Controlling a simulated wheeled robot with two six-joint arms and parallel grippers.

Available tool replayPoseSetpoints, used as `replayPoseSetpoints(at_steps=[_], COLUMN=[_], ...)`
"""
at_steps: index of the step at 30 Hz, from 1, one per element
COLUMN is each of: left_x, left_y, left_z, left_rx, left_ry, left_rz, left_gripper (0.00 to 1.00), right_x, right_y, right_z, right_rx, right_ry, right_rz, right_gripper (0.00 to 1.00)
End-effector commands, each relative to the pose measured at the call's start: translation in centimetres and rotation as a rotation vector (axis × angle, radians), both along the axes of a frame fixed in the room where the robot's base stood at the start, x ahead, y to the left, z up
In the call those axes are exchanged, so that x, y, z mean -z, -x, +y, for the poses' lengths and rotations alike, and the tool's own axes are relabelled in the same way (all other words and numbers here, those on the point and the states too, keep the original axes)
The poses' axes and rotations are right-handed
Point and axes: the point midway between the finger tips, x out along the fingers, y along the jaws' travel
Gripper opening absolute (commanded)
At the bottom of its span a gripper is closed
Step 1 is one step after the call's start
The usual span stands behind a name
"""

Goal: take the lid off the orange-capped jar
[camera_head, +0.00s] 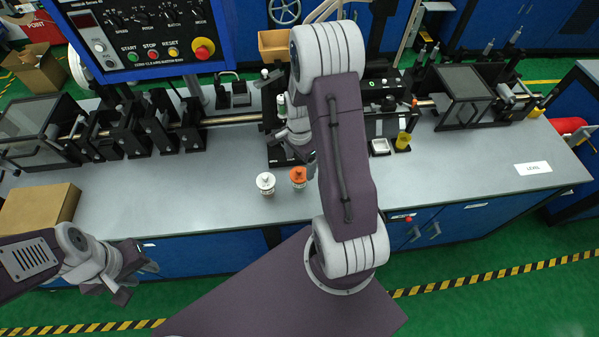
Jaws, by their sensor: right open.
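The orange-capped jar (298,177) stands upright near the front edge of the grey bench, with its orange lid on. A white-capped jar (265,183) stands close to its left. My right arm reaches across the bench, and my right gripper (307,160) is open, just behind and above the orange-capped jar. The arm hides part of this gripper, and I cannot tell whether it touches the jar. My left gripper (138,281) is in front of the bench at the lower left, well away from the jars. Its fingers look apart and empty.
A row of black tape-machine fixtures (150,125) runs along the back of the bench. A control panel (145,35) stands at the upper left. A cardboard box (40,207) sits at the bench's left end.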

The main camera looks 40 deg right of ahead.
Motion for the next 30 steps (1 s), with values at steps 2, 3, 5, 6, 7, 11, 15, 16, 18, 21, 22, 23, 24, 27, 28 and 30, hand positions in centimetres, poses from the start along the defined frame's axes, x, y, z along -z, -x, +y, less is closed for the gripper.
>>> replayPoseSetpoints(at_steps=[2, 3, 5, 6, 7, 11, 15, 16, 18, 21, 22, 23, 24, 27, 28, 30], left_x=[-0.8, -1.0, -1.0, -1.0, -1.0, -1.0, -0.9, -0.9, -0.9, -0.9, -0.9, -1.0, -1.0, -0.9, -0.9, -0.9], left_y=[0.0, 0.0, 0.0, 0.0, 0.0, 0.0, 0.0, 0.0, 0.0, 0.0, 0.0, 0.0, 0.0, 0.0, 0.0, 0.0], left_z=[0.0, 0.0, 0.0, 0.0, 0.0, 0.0, 0.0, 0.0, 0.0, 0.0, 0.0, 0.0, 0.0, 0.0, 0.0, 0.0], left_rx=[0.000, 0.000, 0.000, 0.000, 0.000, 0.000, 0.000, 0.000, 0.000, 0.000, 0.000, 0.000, 0.000, 0.000, 0.000, 0.000], left_ry=[0.000, 0.000, 0.000, 0.000, 0.000, 0.000, 0.000, 0.000, 0.000, 0.000, 0.000, 0.000, 0.000, 0.000, 0.000, 0.000], left_rz=[0.000, 0.000, 0.000, 0.000, 0.000, 0.000, 0.000, 0.000, 0.000, 0.000, 0.000, 0.000, 0.000, 0.000, 0.000, 0.000], left_gripper=[0.36, 0.36, 0.36, 0.36, 0.36, 0.36, 0.36, 0.36, 0.36, 0.36, 0.36, 0.36, 0.36, 0.36, 0.36, 0.36], right_x=[1.3, 2.0, 3.1, 3.6, 3.9, 4.2, 4.2, 4.2, 4.2, 4.2, 4.2, 4.2, 4.2, 4.2, 4.2, 4.0], right_y=[0.2, 0.1, 0.1, 0.1, 0.1, 0.0, 0.0, 0.0, 0.0, 0.0, 0.0, 0.0, 0.0, 0.0, 0.0, 0.0], right_z=[0.2, 0.2, 0.2, 0.2, 0.2, 0.1, 0.1, 0.1, 0.1, 0.1, 0.1, 0.1, 0.1, 0.1, 0.1, 0.1], right_rx=[-0.001, -0.001, -0.001, -0.001, -0.001, -0.001, -0.001, -0.001, -0.001, -0.001, -0.001, -0.001, -0.001, -0.001, -0.001, -0.001], right_ry=[-0.004, -0.003, -0.002, -0.002, -0.002, 0.000, 0.000, 0.000, 0.000, 0.000, 0.000, 0.000, 0.000, 0.000, 0.000, 0.000], right_rz=[0.008, 0.007, 0.006, 0.005, 0.004, 0.001, 0.001, 0.001, 0.001, 0.001, 0.001, 0.001, 0.001, 0.001, 0.001, 0.000], right_gripper=[0.82, 0.82, 0.82, 0.82, 0.82, 0.82, 0.77, 0.68, 0.49, 0.21, 0.18, 0.18, 0.18, 0.18, 0.18, 0.18])
